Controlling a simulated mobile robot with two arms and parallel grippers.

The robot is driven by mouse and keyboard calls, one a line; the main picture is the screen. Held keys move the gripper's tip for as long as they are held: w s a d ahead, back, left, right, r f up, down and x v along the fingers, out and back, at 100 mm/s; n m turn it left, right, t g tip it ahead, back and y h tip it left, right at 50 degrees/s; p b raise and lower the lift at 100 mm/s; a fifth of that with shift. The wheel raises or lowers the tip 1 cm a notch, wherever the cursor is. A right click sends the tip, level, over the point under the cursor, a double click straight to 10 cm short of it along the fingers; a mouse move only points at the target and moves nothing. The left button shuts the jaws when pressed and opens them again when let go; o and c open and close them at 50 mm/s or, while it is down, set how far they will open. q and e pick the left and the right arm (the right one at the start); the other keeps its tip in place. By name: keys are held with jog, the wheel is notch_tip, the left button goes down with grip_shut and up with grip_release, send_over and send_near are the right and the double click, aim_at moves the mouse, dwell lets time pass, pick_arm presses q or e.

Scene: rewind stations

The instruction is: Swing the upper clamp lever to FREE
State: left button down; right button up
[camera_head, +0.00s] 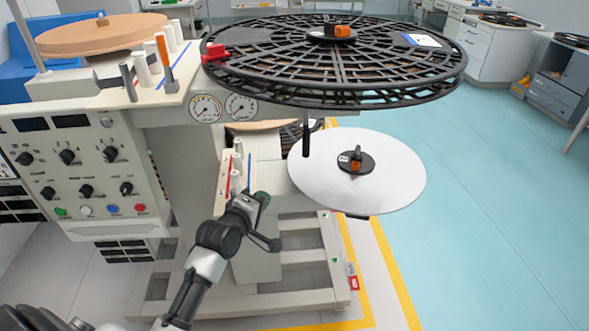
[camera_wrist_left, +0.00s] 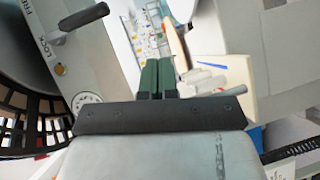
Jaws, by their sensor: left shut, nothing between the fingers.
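In the left wrist view a dark grey lever (camera_wrist_left: 84,18) sticks out of a light panel at the upper left, beside the printed words FREE and LOCK. It seems to be the upper clamp lever; which mark it points to I cannot tell. In the head view I cannot single it out with certainty. My left gripper (camera_head: 262,198) is low in front of the machine, below the large black reel and left of the white disc. Its green fingers (camera_wrist_left: 158,76) are shut with nothing between them, apart from the lever. My right gripper is not in view.
The large black slotted reel (camera_head: 250,75) overhangs the space above my left gripper. The white disc (camera_head: 395,185) lies to its right. A control panel (camera_head: 85,170) stands at the left, and two gauges (camera_head: 222,107) sit under the upper deck. Blue-green floor (camera_head: 500,200) at the right is clear.

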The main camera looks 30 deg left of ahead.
pick_arm(q)
notch_tip(320, 180, up, 8)
jog(key=n+t+b, duration=0.1)
jog(key=t, duration=0.1)
jog(key=shift+s+n, duration=0.4)
jog(key=shift+s, duration=0.05)
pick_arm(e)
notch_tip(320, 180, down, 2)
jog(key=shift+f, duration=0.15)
pick_arm(q)
jog(key=shift+f, duration=0.15)
send_near(306, 143)
jog(key=w+a+f, duration=0.2)
jog(key=w+a, duration=0.3)
jog(key=shift+w+d, duration=1.25)
jog(key=shift+d, duration=0.25)
jog(key=shift+d+f, duration=0.1)
jog(key=shift+d, duration=0.05)
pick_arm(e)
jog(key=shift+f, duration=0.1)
